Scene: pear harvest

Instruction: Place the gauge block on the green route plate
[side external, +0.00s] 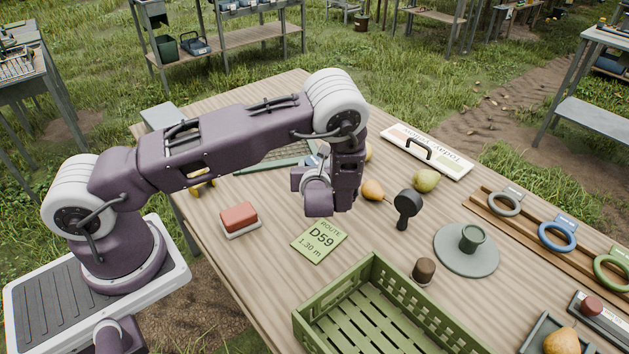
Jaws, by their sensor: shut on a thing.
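The green route plate (319,241), marked ROUTE D59 1.30 m, lies flat and bare on the wooden table. My gripper (342,205) points down above and a little behind the plate in this view. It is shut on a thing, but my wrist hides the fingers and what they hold. I cannot make out the gauge block for certain. A red block (239,216) on a pale grey base lies left of the plate, apart from it, and I cannot tell whether it is the gauge block.
A green slatted crate (375,262) stands in front, right of the plate. Colored rings (556,236) lie on a rail at right.

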